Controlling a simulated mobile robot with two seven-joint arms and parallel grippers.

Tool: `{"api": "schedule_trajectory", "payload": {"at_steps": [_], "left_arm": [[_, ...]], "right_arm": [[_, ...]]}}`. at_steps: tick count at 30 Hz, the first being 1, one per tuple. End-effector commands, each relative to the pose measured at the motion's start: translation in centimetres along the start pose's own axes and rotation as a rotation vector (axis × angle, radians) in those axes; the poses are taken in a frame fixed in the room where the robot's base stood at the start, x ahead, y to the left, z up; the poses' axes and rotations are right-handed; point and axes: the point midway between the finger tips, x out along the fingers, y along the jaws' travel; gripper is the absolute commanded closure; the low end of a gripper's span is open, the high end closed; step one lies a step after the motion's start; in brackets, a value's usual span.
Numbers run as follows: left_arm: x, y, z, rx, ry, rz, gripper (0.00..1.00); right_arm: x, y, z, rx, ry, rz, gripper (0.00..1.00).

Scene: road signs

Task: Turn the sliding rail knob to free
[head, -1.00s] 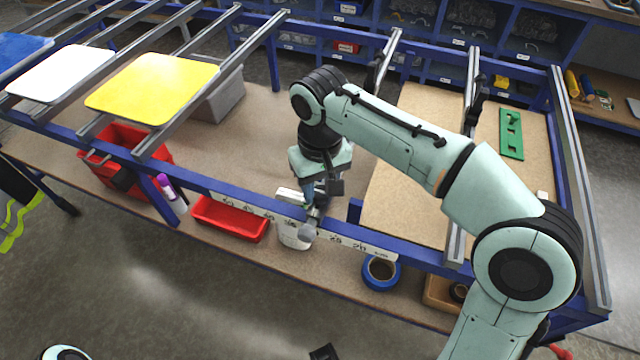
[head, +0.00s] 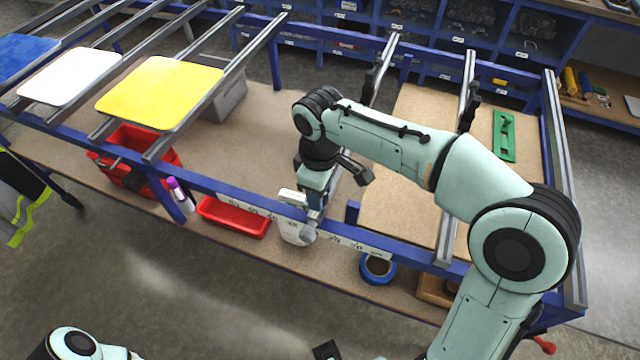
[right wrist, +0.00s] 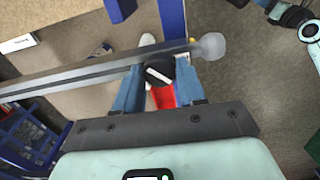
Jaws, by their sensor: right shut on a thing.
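The knob (right wrist: 160,70) is black and round with a white line across its face. It sits at the lower edge of the grey sliding rail (right wrist: 95,72), near the rail's rounded grey end cap (right wrist: 208,46). In the right wrist view my right gripper (right wrist: 158,78) has its blue fingers on either side of the knob, shut on it. In the head view my right gripper (head: 316,205) is at the table's front beam, and it hides the knob. The rail's end cap (head: 308,234) shows just below it.
A blue front beam (head: 225,190) with a marked white strip (head: 345,244) runs under the rail end. A red tray (head: 235,217) and a blue tape roll (head: 377,269) lie on the lower shelf. Yellow (head: 160,92) and white (head: 70,76) sign plates rest on rails at left.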

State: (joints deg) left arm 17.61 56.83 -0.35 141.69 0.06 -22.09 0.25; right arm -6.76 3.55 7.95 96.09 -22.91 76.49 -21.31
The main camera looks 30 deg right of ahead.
Motion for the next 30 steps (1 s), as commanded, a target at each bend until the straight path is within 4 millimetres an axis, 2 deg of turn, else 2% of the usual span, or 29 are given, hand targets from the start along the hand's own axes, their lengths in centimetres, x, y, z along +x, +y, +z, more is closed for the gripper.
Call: {"api": "schedule_trajectory", "payload": {"at_steps": [18,30], "left_arm": [[-3.4,1.4,-0.5,0.005,0.014,0.005,0.53],[-4.4,1.9,-0.8,0.007,0.019,0.007,0.53]], "right_arm": [[-0.3,0.1,-0.1,-0.564,0.003,0.004,0.91],[-0.3,0.1,-0.1,-0.782,0.004,0.006,0.91]]}}
